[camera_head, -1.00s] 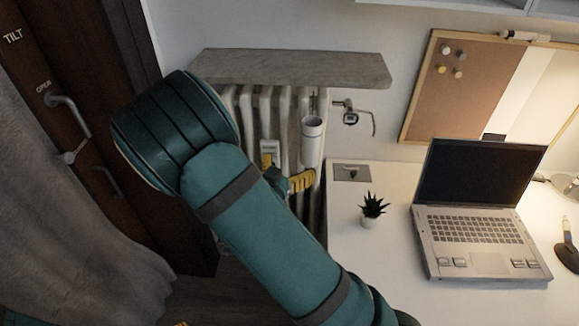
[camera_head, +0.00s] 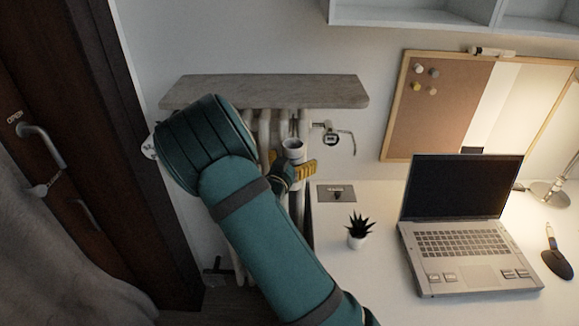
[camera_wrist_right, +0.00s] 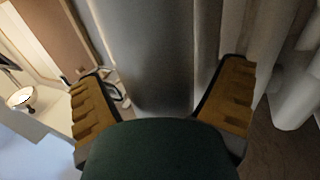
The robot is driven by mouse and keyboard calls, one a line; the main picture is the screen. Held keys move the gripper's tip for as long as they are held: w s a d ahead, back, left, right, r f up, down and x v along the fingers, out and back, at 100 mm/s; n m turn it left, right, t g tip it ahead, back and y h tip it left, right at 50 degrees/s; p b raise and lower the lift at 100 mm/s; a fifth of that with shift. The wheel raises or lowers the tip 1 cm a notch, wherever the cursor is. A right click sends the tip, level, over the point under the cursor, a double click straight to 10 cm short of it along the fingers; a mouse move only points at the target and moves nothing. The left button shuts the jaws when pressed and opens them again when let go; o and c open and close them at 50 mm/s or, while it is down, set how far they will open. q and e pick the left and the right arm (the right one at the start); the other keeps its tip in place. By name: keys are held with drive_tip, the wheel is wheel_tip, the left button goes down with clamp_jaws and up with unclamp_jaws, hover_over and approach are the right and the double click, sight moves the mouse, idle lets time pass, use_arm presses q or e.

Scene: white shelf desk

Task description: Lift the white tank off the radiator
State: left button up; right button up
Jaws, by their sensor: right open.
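The white tank (camera_head: 293,150) is an upright open-topped cylinder hanging on the front of the radiator (camera_head: 264,128) under the shelf. My right gripper (camera_head: 288,172) is at the tank, with one yellow finger showing on its right side. The arm hides much of the radiator and the lower tank. In the right wrist view the tank (camera_wrist_right: 145,50) stands as a grey upright body between the two spread yellow fingers of the right gripper (camera_wrist_right: 160,88). The gripper is open around it, and gaps show beside both fingers. My left gripper is not in view.
A stone shelf (camera_head: 265,91) juts out above the radiator. A white desk (camera_head: 375,275) stands close on the right with a small plant (camera_head: 358,231) and a laptop (camera_head: 465,240). A dark door (camera_head: 90,130) and curtain (camera_head: 60,270) are on the left.

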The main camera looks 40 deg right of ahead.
sight(290, 155)
drive_tip(key=shift+d, duration=0.1)
drive_tip(key=c, duration=1.4)
drive_tip(key=shift+r+p, duration=1.5)
drive_tip(key=shift+r, duration=0.3)
drive_tip(key=shift+s+a+f+p, duration=0.1)
drive_tip(key=shift+s+a+p, duration=0.05)
drive_tip(key=shift+s+a, duration=1.4)
drive_tip(key=shift+s+a+f+p, duration=0.1)
drive_tip(key=shift+s+a+p, duration=0.1)
drive_tip(key=shift+s+a, duration=1.35)
drive_tip(key=shift+s+a+p, duration=0.15)
drive_tip(key=shift+s+a, duration=1)
drive_tip(key=shift+s, duration=0.7)
